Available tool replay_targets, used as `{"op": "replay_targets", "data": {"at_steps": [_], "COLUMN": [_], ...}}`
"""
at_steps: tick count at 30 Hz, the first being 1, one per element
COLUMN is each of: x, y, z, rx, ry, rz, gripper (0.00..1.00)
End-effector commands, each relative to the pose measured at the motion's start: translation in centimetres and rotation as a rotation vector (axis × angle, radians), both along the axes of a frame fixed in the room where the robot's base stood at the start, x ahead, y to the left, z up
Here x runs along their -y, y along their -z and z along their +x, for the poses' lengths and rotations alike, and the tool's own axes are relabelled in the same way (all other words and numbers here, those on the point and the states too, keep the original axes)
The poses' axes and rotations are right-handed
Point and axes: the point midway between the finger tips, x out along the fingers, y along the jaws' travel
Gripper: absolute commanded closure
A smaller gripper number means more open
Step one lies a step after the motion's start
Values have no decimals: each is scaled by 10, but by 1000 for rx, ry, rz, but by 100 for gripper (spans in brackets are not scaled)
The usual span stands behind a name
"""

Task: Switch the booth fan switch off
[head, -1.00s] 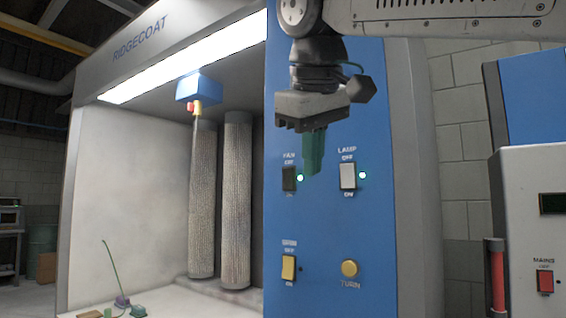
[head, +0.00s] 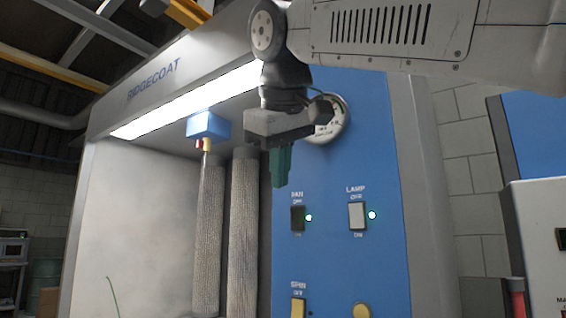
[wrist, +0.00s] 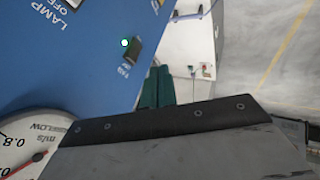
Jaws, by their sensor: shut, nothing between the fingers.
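The fan switch (head: 297,218) is a dark rocker on the blue panel, with OFF above it and ON below. A small green light (head: 309,217) beside it is lit. Which way the rocker is tilted is too small to tell. My gripper (head: 279,183) has green fingers, shut and empty, pointing down above and slightly left of the fan switch, apart from it in the picture. In the wrist view the fingers (wrist: 156,88) show near the fan switch (wrist: 135,50) and its lit green light, at the panel's edge.
The white lamp switch (head: 357,215) with its own lit green light is to the right. A round gauge (head: 333,118) is partly behind my arm. The booth with tall filters (head: 208,240) opens at left.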

Motion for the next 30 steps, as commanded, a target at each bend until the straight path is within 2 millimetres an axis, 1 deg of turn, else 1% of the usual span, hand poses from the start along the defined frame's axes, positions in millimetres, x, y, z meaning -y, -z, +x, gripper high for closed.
{"op": "replay_targets", "data": {"at_steps": [1,3,8,12,18,30], "x": [1,1,1,14,23,23], "y": [10,22,48,45,43,42], "z": [7,17,38,56,68,69], "rx": [-3,-3,-4,0,-1,-2], "ry": [4,3,3,5,2,-1], "rz": [-2,-2,-2,2,1,2], "gripper": [100,100,100,100,100,100]}}
